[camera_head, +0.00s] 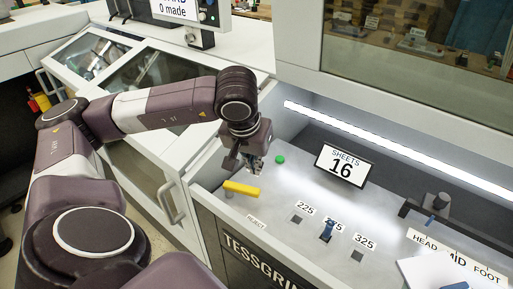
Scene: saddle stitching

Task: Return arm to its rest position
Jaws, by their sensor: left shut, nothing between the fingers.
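My left arm comes in from the left and reaches over the front edge of the machine. My left gripper (254,163) points down above the grey panel, shut and empty. It is just above and behind a yellow bar (241,190) and left of a green button (280,159). I cannot tell how high it hovers over the panel. My right gripper is not in view.
A "SHEETS 16" display (343,166) stands behind the panel. A blue peg (327,230) stands by the 275 label area. White sheets (440,272) lie at the lower right. A cabinet with a handle (170,203) is below my forearm.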

